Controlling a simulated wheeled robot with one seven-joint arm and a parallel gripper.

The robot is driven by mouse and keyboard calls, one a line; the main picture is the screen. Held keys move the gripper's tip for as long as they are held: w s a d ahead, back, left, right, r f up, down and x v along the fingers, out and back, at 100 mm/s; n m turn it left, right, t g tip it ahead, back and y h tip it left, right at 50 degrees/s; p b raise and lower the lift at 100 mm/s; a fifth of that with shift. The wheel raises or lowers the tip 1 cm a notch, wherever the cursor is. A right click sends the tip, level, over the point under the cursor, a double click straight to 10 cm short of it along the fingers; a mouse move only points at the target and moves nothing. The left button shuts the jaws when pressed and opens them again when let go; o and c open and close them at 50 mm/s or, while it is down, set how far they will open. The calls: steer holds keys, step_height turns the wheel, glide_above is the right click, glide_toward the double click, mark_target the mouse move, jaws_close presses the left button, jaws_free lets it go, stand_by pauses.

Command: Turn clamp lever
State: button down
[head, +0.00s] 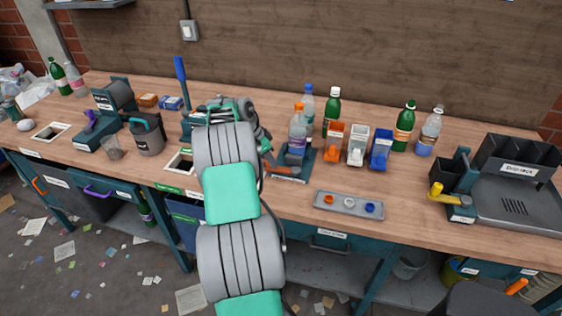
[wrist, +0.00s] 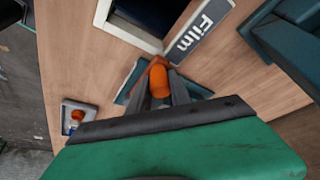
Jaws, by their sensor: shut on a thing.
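The orange clamp lever (wrist: 160,78) sits between the dark fingertips of my gripper (wrist: 161,98) in the wrist view. My gripper is shut on it, low over the teal clamp base (wrist: 128,84). In the head view the orange lever (head: 287,169) shows at the front of the clamp, just right of my arm. A clear bottle with an orange cap (head: 298,130) stands upright in the clamp. My green gripper body hides much of the clamp in the wrist view, and my arm covers the area to its left in the head view.
A square opening by a "Film" label (wrist: 203,30) is close to the gripper. A grey tray with coloured rings (head: 348,205) lies at the bench front. Orange, white and blue bins (head: 357,146) and bottles stand right of the clamp. A blue-handled press (head: 181,82) stands behind my arm.

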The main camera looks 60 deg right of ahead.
steer(key=shift+d, duration=0.1)
stand_by(0.4)
steer(key=c, duration=1.2)
jaws_free()
steer(key=shift+o, duration=0.2)
steer(key=v, duration=0.8)
steer(key=shift+w+d+f, duration=0.1)
